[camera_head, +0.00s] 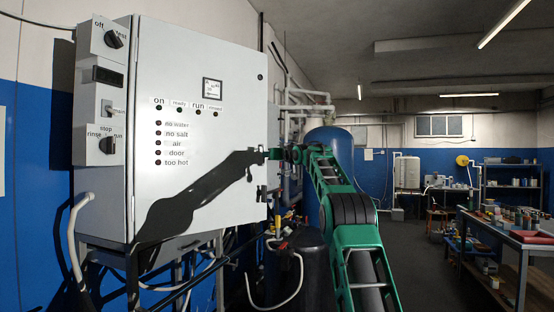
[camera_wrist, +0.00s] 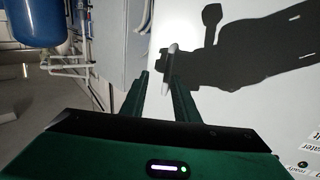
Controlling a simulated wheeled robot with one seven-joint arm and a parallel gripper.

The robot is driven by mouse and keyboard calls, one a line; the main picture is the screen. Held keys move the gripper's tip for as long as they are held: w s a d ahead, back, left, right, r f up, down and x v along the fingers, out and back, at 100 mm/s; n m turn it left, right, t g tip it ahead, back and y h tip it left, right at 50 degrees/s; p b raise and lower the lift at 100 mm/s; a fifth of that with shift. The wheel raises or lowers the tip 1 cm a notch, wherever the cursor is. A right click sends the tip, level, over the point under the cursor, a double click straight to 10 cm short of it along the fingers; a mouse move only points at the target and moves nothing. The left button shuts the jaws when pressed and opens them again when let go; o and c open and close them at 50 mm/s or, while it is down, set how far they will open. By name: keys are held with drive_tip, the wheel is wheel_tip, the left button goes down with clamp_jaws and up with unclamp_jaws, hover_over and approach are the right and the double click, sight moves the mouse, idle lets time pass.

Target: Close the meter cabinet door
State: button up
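The meter cabinet (camera_head: 104,190) is a pale grey box on a metal stand at the left of the head view. Its door (camera_head: 215,130) carries switch labels, small lamps and a little framed panel. The door looks flat to the box, but I cannot tell whether a gap remains. My gripper (camera_head: 270,153) is at the door's right edge. In the wrist view, my gripper (camera_wrist: 160,82) has its two dark green fingers apart. A slim grey handle (camera_wrist: 171,60) on the door (camera_wrist: 240,105) stands at the right fingertip; contact is unclear.
A blue tank (camera_head: 335,145) and pipes stand behind my arm. A dark cylinder (camera_head: 305,265) and hoses are below the door's right side. A cluttered workbench (camera_head: 515,240) stands at the right. The floor (camera_head: 415,265) between is clear. Shadows of my arm fall across the door.

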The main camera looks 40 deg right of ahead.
drive_tip(key=s, duration=0.7)
drive_tip(key=shift+s+a, duration=0.25)
drive_tip(key=shift+a, duration=0.2)
drive_tip(key=shift+r, duration=0.1)
